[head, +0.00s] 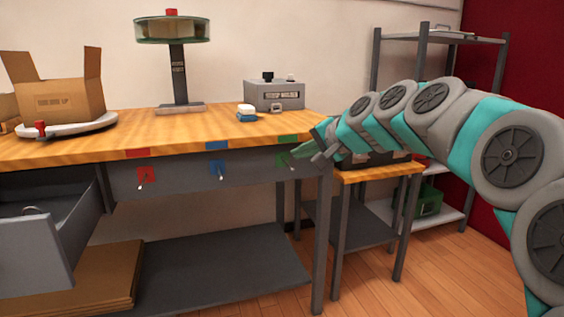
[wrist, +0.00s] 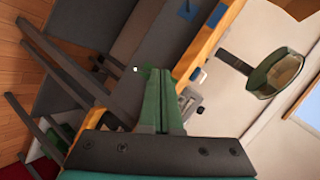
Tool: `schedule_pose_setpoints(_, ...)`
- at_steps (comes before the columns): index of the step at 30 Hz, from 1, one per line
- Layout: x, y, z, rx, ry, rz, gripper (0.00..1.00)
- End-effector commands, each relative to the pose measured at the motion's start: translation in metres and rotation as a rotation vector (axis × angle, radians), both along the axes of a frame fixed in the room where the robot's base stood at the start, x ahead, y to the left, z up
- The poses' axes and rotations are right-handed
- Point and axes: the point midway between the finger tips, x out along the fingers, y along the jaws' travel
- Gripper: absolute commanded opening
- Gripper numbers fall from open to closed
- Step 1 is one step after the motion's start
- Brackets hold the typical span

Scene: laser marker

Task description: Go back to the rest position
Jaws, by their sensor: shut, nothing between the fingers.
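My gripper (head: 300,153) is at the right end of the workbench's front edge in the head view, in front of the green switch plate (head: 285,162). In the wrist view its green fingers (wrist: 160,100) are together with nothing between them. I cannot tell whether the fingertips touch the green plate, part of which shows just beyond them. My arm reaches in from the right of the head view, in front of the small side table.
The wooden workbench (head: 215,130) carries an open cardboard box (head: 62,100), a round-topped stand (head: 178,75), a grey control box (head: 273,96) and a small blue-and-white block (head: 246,113). An open drawer (head: 35,245) juts out at left. Metal shelves (head: 440,38) stand behind my arm.

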Motion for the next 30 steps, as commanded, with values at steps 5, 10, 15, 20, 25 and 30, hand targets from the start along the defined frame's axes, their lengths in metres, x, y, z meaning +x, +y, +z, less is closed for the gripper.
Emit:
schedule_pose_setpoints(5,-0.097,0.014,-0.076,-0.25,0.147,0.166,0.0)
schedule_pose_setpoints(10,-0.191,-0.001,-0.148,-0.461,0.303,0.305,0.0)
schedule_pose_setpoints(15,-0.287,-0.035,-0.208,-0.636,0.478,0.424,0.0)
schedule_pose_setpoints(20,-0.371,-0.071,-0.247,-0.755,0.64,0.515,0.0)
schedule_pose_setpoints(25,-0.431,-0.097,-0.269,-0.816,0.762,0.577,0.0)
schedule_pose_setpoints(30,-0.45,-0.106,-0.274,-0.834,0.801,0.596,0.0)
